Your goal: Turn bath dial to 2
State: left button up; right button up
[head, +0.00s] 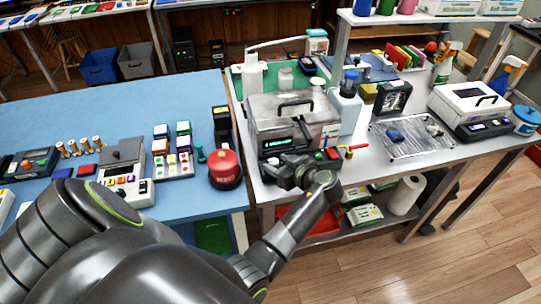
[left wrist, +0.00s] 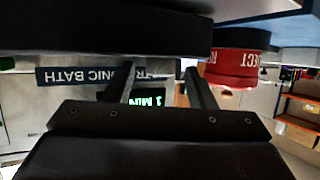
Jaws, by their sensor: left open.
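The ultrasonic bath (head: 262,112) is a silver box with a black lid handle at the front of the white bench. Its front panel has a green lit display (head: 279,143). In the left wrist view, which is upside down, I see part of a label strip (left wrist: 62,76) with "NIC BATH" and a green display (left wrist: 147,100). My left gripper (head: 284,165) is just in front of the panel. Its two fingers (left wrist: 158,88) are apart, on either side of the display in the wrist view. I cannot make out the dial; the gripper covers part of the panel.
A red round container (head: 225,170) stands left of the bath, on the blue table's edge; its lettering shows in the wrist view (left wrist: 232,68). A red-handled lever (head: 356,148) and a blue-capped bottle (head: 347,105) are right of the bath. A metal tray (head: 430,143) lies farther right.

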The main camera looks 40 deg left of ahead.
pick_arm(q)
jog(key=shift+a+f, duration=0.1)
jog(key=shift+a, duration=0.05)
jog(key=shift+c, duration=0.2)
jog(key=c, duration=0.9)
